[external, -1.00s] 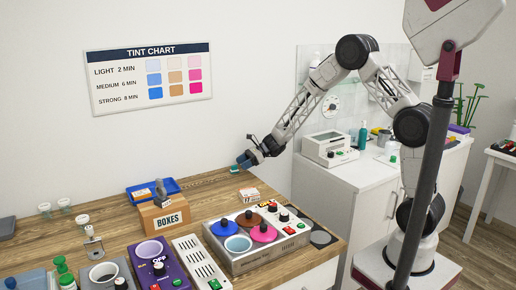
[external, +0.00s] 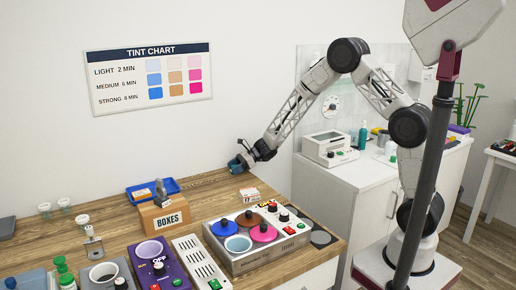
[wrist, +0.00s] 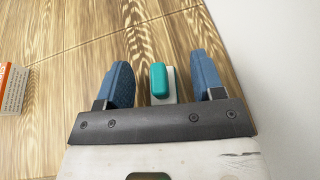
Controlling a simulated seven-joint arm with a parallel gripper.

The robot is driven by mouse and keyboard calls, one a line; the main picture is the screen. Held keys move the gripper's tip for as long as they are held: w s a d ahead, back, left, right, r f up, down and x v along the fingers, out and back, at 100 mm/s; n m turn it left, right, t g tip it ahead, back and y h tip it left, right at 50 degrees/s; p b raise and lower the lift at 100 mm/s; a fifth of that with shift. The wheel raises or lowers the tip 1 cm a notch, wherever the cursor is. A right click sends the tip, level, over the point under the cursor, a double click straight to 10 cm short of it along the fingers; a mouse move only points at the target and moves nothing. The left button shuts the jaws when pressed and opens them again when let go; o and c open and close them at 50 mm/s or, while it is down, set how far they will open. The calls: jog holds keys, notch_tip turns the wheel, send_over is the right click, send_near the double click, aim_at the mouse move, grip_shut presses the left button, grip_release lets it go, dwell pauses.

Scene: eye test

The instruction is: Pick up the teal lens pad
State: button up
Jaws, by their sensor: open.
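The teal lens pad (wrist: 158,78) is a small rounded teal block with a pale grey-white part under it, near the back of the wooden table. In the wrist view it is between the two blue fingers of my gripper (wrist: 160,72), with a gap on each side. My gripper is open and holds nothing. In the external view my gripper (external: 238,164) is low over the table's back edge, and it hides the pad there.
The white wall (wrist: 280,60) is close on the right in the wrist view. Bare wood (external: 212,184) lies left of my gripper.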

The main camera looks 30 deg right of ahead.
jog(key=c, duration=1)
jog(key=shift+r, duration=0.15)
jog(key=shift+r, duration=1.45)
jog(key=shift+s+d+r, duration=0.1)
jog(key=shift+s+r, duration=0.1)
jog(key=shift+r, duration=0.05)
jog(key=s+d, duration=0.3)
jog(key=s, duration=0.4)
jog(key=s+d+r, duration=0.1)
jog(key=s+d, duration=0.3)
jog(key=s, duration=0.2)
jog(key=shift+s+r, duration=0.2)
jog(key=shift+s, duration=0.2)
